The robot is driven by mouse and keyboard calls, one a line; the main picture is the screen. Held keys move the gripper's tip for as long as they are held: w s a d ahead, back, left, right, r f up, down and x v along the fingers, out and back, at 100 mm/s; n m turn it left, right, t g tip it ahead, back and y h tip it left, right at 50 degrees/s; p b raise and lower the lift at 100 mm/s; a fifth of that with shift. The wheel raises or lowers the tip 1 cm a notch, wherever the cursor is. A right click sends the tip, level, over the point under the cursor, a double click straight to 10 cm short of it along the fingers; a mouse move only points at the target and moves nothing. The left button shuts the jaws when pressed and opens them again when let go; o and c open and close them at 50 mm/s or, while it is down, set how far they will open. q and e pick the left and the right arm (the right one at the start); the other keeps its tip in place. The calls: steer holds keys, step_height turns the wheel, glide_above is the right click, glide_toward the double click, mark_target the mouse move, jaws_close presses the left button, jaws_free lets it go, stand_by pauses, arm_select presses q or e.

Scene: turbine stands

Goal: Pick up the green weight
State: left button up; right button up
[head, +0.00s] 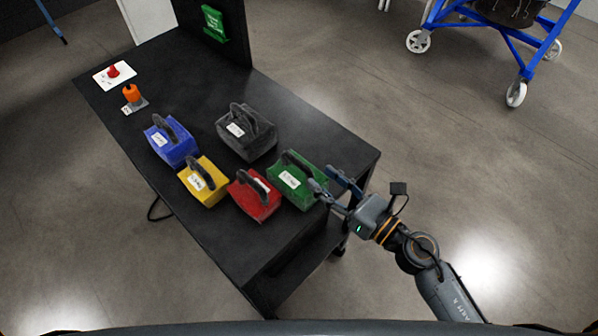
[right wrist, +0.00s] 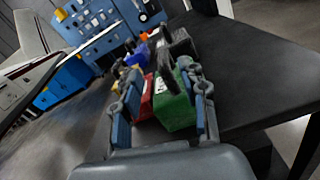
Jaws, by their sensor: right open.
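The green weight (head: 298,184) is a block with a dark handle on top and a white label. It stands on the black table near its right edge. My right gripper (head: 332,183) is open beside the right end of the green weight. In the right wrist view the green weight (right wrist: 174,106) shows ahead, between the open fingers (right wrist: 162,112), nearer the right finger. I cannot tell whether a finger touches it. My left gripper is not in view.
Close by on the table (head: 320,140) stand a red weight (head: 256,200), a yellow weight (head: 203,186), a blue weight (head: 170,146) and a black weight (head: 246,138). Farther back are an orange object (head: 132,93) and a red button (head: 113,71). A blue wheeled frame (head: 528,68) stands on the floor.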

mark_target(296, 159)
steer(key=x, duration=0.3)
steer(key=shift+w+p, duration=0.15)
steer(key=shift+p, duration=0.15)
steer(key=shift+x, duration=0.85)
steer(key=w+a, duration=0.1)
steer(key=w+a+f+p, duration=0.1)
steer(key=w+a, duration=0.1)
steer(key=shift+a+f, duration=0.15)
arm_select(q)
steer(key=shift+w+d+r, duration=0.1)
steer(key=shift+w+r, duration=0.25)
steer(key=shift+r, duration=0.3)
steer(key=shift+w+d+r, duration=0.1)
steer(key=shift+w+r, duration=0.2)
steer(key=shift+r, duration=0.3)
arm_select(e)
steer(key=shift+s, duration=0.1)
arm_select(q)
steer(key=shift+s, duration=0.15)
arm_select(e)
jaws_close()
